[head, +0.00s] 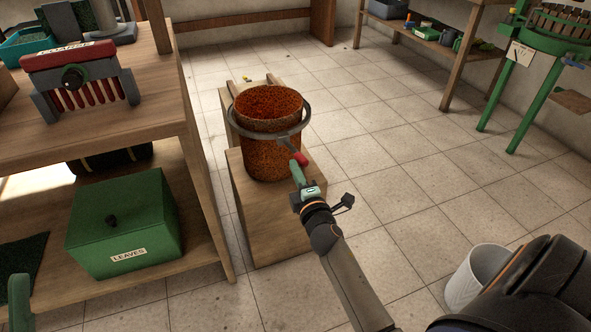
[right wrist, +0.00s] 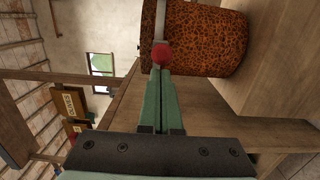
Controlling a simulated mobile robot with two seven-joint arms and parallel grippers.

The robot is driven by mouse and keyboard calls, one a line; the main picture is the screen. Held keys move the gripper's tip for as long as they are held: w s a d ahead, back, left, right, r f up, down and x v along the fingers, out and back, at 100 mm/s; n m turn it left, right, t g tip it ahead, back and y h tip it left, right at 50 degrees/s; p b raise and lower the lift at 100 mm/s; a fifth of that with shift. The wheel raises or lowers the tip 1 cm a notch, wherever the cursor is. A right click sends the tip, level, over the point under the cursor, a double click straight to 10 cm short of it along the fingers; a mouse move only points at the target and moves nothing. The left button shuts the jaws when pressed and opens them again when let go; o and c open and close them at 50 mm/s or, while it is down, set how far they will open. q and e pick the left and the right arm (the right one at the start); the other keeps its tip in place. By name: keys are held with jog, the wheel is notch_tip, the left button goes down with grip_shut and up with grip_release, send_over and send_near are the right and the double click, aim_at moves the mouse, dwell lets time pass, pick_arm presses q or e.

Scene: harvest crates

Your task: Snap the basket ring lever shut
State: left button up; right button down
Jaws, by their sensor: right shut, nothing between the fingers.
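The basket (head: 270,150) is a mottled rust-brown cylinder standing upright on a wooden block. A grey metal ring (head: 236,122) runs around its upper part. The ring's lever has a red grip (head: 299,159) and sticks out from the ring at the front right. My right gripper (head: 296,168) is shut and empty, its green fingertips right at the red grip. In the right wrist view the closed fingertips (right wrist: 160,72) sit just below the red end (right wrist: 162,54) of the lever, in front of the basket (right wrist: 205,40). Whether they touch it I cannot tell. My left gripper is not seen.
The wooden block (head: 262,215) under the basket is stepped. A wooden shelf unit (head: 165,120) stands close on the left, with a green box (head: 125,235) on its lower shelf. A pale bucket (head: 470,283) stands at the lower right. Tiled floor right of the block is open.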

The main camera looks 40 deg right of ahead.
pick_arm(q)
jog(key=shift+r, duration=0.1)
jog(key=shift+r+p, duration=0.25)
jog(key=shift+p, duration=0.05)
pick_arm(e)
jog(key=shift+s+d+n+y, duration=0.1)
jog(key=shift+d+n+y, duration=0.2)
jog(key=shift+y, duration=0.1)
